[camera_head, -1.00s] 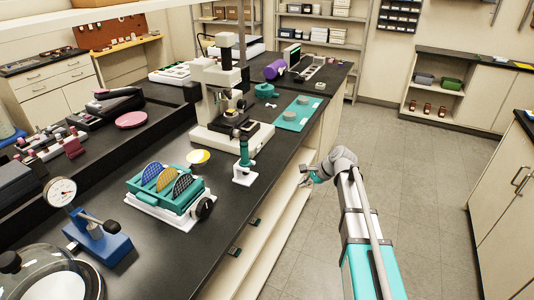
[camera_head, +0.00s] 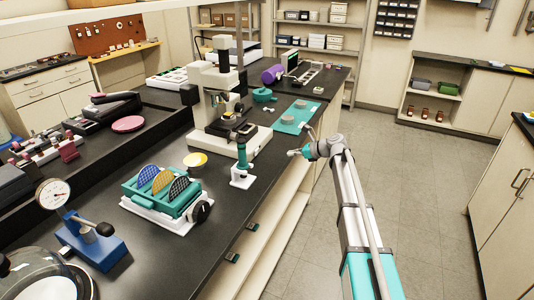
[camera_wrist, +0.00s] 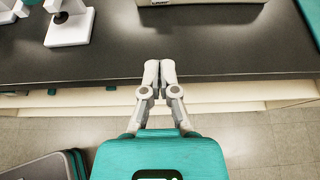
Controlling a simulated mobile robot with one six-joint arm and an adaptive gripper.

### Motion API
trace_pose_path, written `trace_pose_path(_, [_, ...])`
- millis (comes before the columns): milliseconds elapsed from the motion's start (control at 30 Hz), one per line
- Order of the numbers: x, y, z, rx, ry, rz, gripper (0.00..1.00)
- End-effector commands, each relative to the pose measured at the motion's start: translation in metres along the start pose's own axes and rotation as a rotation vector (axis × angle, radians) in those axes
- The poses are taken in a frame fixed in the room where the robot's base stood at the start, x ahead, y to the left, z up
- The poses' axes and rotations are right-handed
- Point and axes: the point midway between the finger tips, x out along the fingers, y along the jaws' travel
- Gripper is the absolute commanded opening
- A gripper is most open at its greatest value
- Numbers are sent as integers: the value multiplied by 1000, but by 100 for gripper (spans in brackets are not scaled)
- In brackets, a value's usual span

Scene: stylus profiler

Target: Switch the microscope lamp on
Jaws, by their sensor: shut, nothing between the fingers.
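A small teal tube instrument on a white foot (camera_head: 242,176) stands upright near the bench's front edge; it looks like a small microscope. Its white foot (camera_wrist: 68,30) shows at the top left of the wrist view, its upper part cut off. A larger white instrument with a column and stage (camera_head: 226,92) stands behind it; its base edge (camera_wrist: 200,2) shows at the top of the wrist view. I cannot make out a lamp switch on either. My gripper (camera_head: 291,153) is shut and empty, right of the teal instrument. In the wrist view, its fingertips (camera_wrist: 160,68) meet before the black bench edge, touching nothing visible.
A teal mat (camera_head: 284,127) with grey discs lies right of the large instrument. A teal wafer rack (camera_head: 160,192) stands left of the small instrument. Grey floor (camera_head: 414,210) is open to the right.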

Motion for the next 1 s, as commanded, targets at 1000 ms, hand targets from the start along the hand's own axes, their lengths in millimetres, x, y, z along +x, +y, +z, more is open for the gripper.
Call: trace_pose_path(1000, [106,0,4,-3,1,3,0])
